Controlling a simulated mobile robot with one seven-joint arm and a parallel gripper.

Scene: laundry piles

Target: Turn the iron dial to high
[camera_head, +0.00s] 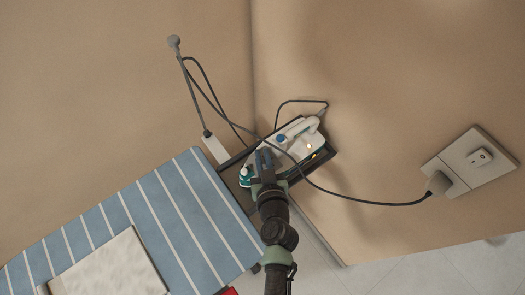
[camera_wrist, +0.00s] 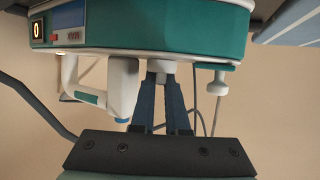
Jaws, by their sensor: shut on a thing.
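The iron (camera_head: 312,140) is white and teal and rests on a dark stand at the end of the ironing board. In the wrist view the iron's teal body (camera_wrist: 185,35) fills the top. A small white knob (camera_wrist: 162,67), which looks like the dial, sits between my fingertips. My gripper (camera_head: 263,152) reaches the iron from the near side and is shut on this knob; its two blue fingers (camera_wrist: 162,80) also show in the wrist view.
A dark cord runs over the iron to a plug (camera_head: 438,184) in the wall socket plate (camera_head: 466,166). Another cable loops up the wall at the left. The blue striped ironing board (camera_head: 185,205) carries a folded pale cloth (camera_head: 108,270). Walls stand close behind the iron.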

